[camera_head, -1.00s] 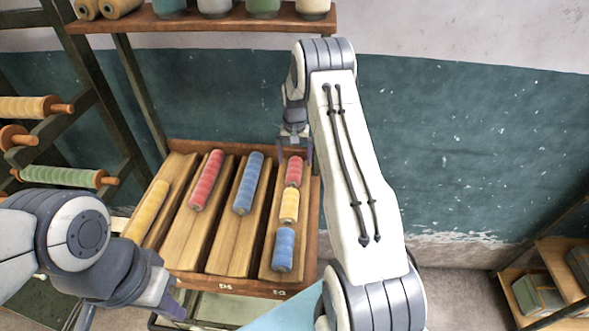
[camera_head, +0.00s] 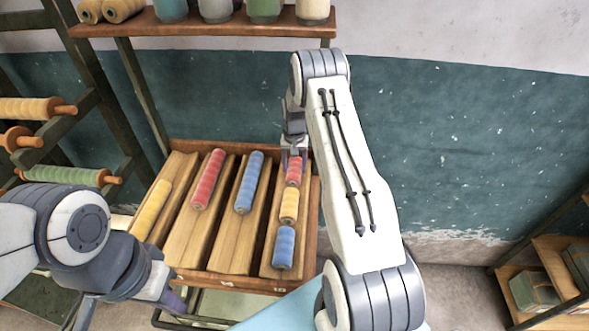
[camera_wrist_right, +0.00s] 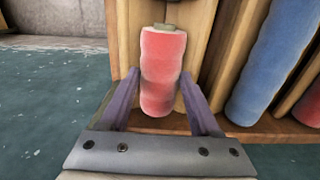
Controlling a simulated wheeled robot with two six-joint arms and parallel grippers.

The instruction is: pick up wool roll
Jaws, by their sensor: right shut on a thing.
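A short red wool roll (camera_head: 293,170) lies at the back end of the rightmost wooden trough, and it shows upright in the right wrist view (camera_wrist_right: 162,70). My right gripper (camera_head: 295,160) reaches down from above and is shut on this red roll, with a finger on each side of it in the right wrist view (camera_wrist_right: 160,97). A yellow roll (camera_head: 289,205) and a blue roll (camera_head: 284,248) lie in line in front of it in the same trough. My left gripper (camera_head: 172,303) is at the rack's lower left, empty of any visible roll; its fingers are partly hidden.
The slanted wooden rack (camera_head: 232,262) has side-by-side troughs with long yellow (camera_head: 153,210), red (camera_head: 207,180) and blue (camera_head: 249,183) rolls. A shelf (camera_head: 200,27) with spools runs above. Pegged spools (camera_head: 30,108) stand at left. A low shelf (camera_head: 555,262) is at lower right.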

